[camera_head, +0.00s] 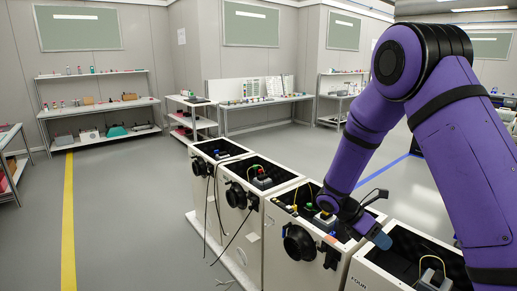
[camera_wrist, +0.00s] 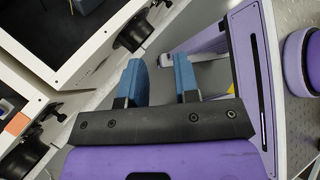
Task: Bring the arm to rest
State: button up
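My purple arm comes down from the right in the head view. My gripper (camera_head: 379,237) hangs low over the near end of the cabinet row, by the third cabinet (camera_head: 283,247) and the fourth cabinet (camera_head: 372,274). In the wrist view my gripper (camera_wrist: 160,78) shows two blue fingers apart with nothing between them. The grey floor and part of my own purple body lie beyond the fingers. White cabinet walls with black round fittings (camera_wrist: 131,34) stand to the left of the fingers. In the head view my arm hides part of the cabinets.
The open-topped white cabinets form a row, with the first cabinet (camera_head: 206,190) and second cabinet (camera_head: 240,213) farther back. Cables hang on their fronts. Shelves (camera_head: 100,110) and a workbench (camera_head: 262,103) stand at the back wall. The grey floor on the left is clear.

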jog(key=s+r+m+t+y, duration=0.25)
jog(key=s+r+m, duration=0.25)
jog(key=r, duration=0.4)
jog(key=s+r+m+t+y, duration=0.1)
jog(key=s+r+m+y, duration=0.3)
jog(key=r, duration=0.6)
jog(key=s+a+r+m+t+y, duration=0.1)
jog(key=s+r+m+t, duration=0.2)
jog(key=s, duration=0.5)
jog(key=s+a+r+m+t+y, duration=0.2)
jog(key=s+r+m, duration=0.4)
jog(key=s, duration=0.3)
jog(key=shift+m+t, duration=0.75)
jog(key=shift+m, duration=0.05)
jog(key=shift+r, duration=0.1)
